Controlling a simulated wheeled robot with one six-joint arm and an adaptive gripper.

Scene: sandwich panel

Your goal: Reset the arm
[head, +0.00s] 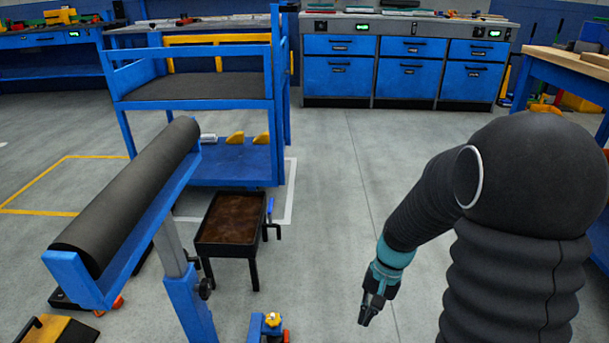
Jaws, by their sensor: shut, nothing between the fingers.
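My arm stands at the right of the head view, a dark ribbed sleeve bent down to the left from a large rounded joint. My gripper (368,316) hangs at its end below a teal band, pointing down over the bare grey floor. Its fingers are shut with nothing held. It touches nothing that I can see.
A blue stand with a dark roller (130,205) is at the left. A blue cart (190,105) and a low brown-topped tray stand (232,220) are behind it. Blue cabinets (340,80) line the back. A blue workbench (565,75) stands at right. Middle floor is clear.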

